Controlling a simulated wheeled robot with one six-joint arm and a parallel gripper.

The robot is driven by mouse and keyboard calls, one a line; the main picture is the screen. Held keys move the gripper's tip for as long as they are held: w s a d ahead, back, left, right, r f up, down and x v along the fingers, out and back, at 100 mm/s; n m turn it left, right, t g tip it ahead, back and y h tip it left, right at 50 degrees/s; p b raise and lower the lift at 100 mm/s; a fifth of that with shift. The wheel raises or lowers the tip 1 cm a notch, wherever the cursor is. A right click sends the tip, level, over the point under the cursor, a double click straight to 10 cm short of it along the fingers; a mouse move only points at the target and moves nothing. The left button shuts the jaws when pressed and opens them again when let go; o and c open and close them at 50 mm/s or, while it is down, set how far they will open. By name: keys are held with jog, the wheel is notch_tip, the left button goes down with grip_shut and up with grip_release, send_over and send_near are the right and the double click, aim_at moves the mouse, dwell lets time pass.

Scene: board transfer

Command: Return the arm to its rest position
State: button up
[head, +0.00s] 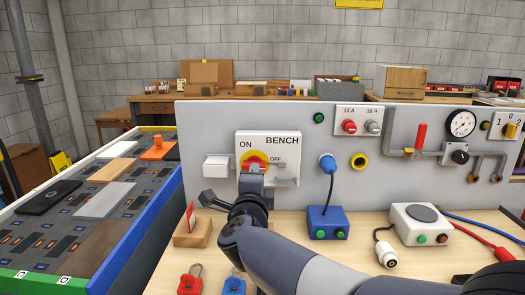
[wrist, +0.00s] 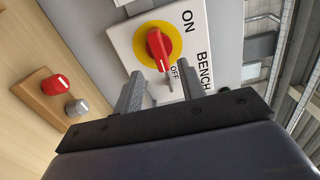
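My gripper (head: 256,172) is in front of the white switch box marked BENCH (head: 283,145) on the upright grey panel. In the wrist view its two fingers (wrist: 161,84) are apart, with nothing held between them. The red rotary knob (wrist: 159,48) on its yellow disc lies beyond the fingertips, and I cannot tell whether they are close to touching it. The knob also shows in the head view (head: 253,160), partly hidden by my gripper. My arm reaches in from the lower right.
A wooden block with a red tag (head: 192,234), a red padlock (head: 190,282) and a blue padlock (head: 234,284) are on the bench close to my arm. A blue socket box (head: 327,223) and a white box (head: 420,224) stand to the right. A board conveyor (head: 60,232) is left.

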jog(key=w, duration=0.5)
jog(key=shift+d, duration=0.1)
jog(key=s, duration=1.1)
jog(key=w+n+p, duration=0.7)
jog(key=w, duration=0.4)
jog(key=shift+r+n, duration=0.25)
jog(key=shift+n, duration=0.15)
